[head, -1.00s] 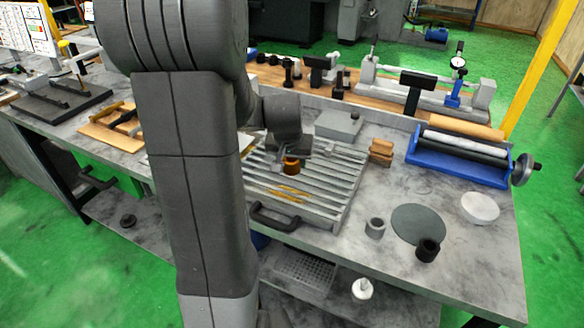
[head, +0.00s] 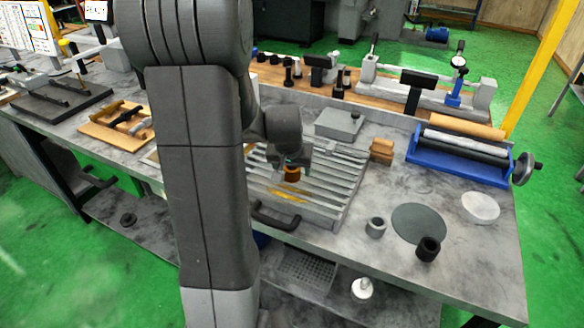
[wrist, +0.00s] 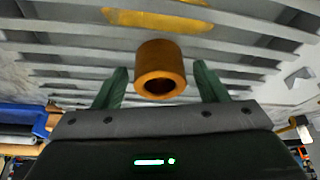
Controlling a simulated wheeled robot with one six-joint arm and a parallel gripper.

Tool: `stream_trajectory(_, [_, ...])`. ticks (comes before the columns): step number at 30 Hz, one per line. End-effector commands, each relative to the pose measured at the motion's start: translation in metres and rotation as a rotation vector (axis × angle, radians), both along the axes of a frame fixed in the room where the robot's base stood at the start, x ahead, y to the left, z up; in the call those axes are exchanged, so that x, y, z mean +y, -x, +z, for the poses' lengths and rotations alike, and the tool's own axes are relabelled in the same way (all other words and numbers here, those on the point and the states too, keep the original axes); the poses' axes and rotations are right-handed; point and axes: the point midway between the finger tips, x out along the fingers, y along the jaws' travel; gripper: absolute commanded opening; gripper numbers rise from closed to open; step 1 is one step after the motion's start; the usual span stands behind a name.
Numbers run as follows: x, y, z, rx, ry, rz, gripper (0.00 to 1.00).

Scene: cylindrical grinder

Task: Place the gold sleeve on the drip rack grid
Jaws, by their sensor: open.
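The gold sleeve (head: 292,174) is a short orange-gold ring over the slatted drip rack grid (head: 338,193). In the wrist view the sleeve (wrist: 161,70) shows its dark bore toward the camera, with the grid's slats (wrist: 60,48) behind it. My gripper (wrist: 161,68) is open, one green finger on each side of the sleeve, with a visible gap on both sides. In the head view my gripper (head: 291,163) is just above the sleeve and hides its top. The sleeve seems to stand on the slats, but its contact is not clear.
A yellow patch (head: 287,194) marks the slats near the sleeve. The rack has a dark handle (head: 274,217) in front. A grey block (head: 340,123) stands behind it, and brown blocks (head: 382,150) and a grey ring (head: 376,227) lie to the right.

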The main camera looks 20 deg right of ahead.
Motion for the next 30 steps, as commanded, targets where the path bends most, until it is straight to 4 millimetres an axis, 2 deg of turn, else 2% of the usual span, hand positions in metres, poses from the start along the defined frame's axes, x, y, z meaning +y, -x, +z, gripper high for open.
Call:
stream_trajectory(6, [0.002,0.002,0.011,-0.002,0.001,0.0,0.66])
stream_trajectory(21, [0.02,0.028,0.088,-0.004,0.003,0.0,0.66])
stream_trajectory(25, [0.023,0.033,0.103,-0.002,0.002,0.0,0.66])
stream_trajectory(30, [0.026,0.037,0.112,-0.001,0.001,0.0,0.66])
